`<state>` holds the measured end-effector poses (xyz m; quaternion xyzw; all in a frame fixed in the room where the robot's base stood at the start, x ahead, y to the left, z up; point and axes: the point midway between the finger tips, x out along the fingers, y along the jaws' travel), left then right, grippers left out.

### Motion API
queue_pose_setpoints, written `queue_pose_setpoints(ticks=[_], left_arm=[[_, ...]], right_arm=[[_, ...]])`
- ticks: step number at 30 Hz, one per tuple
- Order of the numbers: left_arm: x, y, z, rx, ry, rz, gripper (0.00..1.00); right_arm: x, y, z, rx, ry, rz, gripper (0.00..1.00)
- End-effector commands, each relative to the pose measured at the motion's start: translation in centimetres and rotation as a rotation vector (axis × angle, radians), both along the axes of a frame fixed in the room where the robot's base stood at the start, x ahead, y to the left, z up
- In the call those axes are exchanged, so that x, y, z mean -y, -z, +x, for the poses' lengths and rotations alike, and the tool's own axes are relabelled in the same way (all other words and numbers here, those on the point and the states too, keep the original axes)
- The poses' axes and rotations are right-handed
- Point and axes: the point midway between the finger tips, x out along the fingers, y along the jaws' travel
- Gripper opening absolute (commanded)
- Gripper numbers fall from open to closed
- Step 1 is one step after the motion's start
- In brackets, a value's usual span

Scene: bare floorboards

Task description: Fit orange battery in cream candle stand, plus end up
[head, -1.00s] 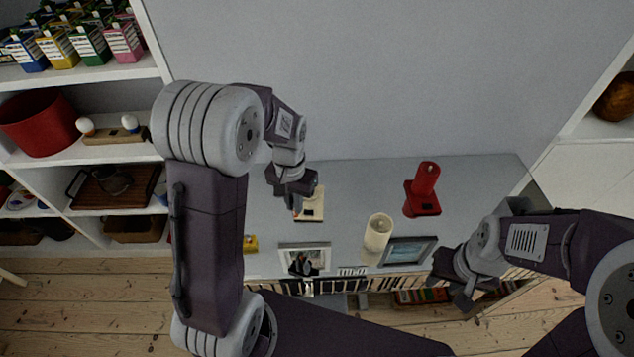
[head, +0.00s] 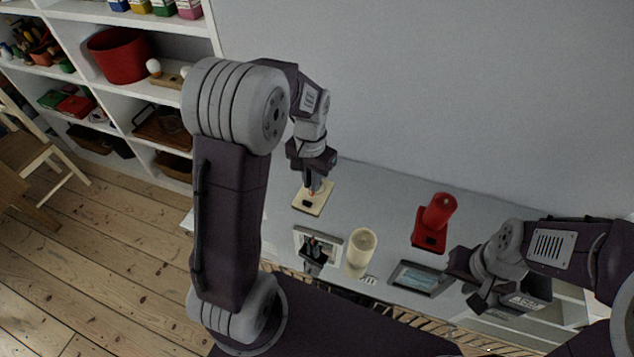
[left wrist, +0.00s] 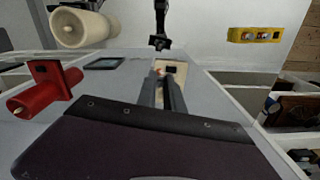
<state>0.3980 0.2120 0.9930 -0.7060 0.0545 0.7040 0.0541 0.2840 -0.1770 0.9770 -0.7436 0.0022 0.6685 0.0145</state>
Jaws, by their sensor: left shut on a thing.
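The cream candle stand's flat base (head: 325,190) lies on the grey top near the wall, with a small dark patch on it; it also shows in the left wrist view (left wrist: 181,72). My left gripper (head: 314,188) points down over this base, shut on the orange battery (left wrist: 159,68). Only a little orange shows at the fingertips, so its plus end and whether it touches the base cannot be told. A cream candle cylinder (head: 361,252) stands apart, nearer me. My right gripper (head: 478,296) hangs at the right, its jaws unclear.
A red candle stand (head: 434,225) stands to the right. Picture frames (head: 421,278) lie along the near edge, with a small dark object (head: 314,252) by one. A yellow holder (left wrist: 256,35) shows in the left wrist view. Shelves (head: 150,85) stand at the left.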

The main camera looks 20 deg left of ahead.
Motion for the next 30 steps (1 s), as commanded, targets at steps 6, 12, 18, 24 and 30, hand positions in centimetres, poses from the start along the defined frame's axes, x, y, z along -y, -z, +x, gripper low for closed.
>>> queue_pose_setpoints(ticks=[6,12,18,24,30], left_arm=[[-1.2,2.4,3.8,-0.003,-0.002,-0.001,0.00],[-2.4,4.6,7.4,-0.002,-0.001,-0.001,0.00],[-3.2,6.2,9.9,-0.001,-0.001,0.000,0.00],[-3.3,6.7,10.4,-0.002,0.000,-0.001,0.00],[-3.3,9.9,10.3,-0.004,0.000,0.000,0.00]], right_arm=[[0.0,-0.6,0.0,0.000,0.000,0.000,0.37],[0.0,-1.3,0.0,0.000,0.000,0.000,0.37],[0.0,-1.7,0.0,0.000,0.000,0.000,0.37],[0.0,-1.7,0.0,0.000,0.000,0.000,0.37],[0.0,-2.2,0.0,0.000,0.000,0.000,0.37]])
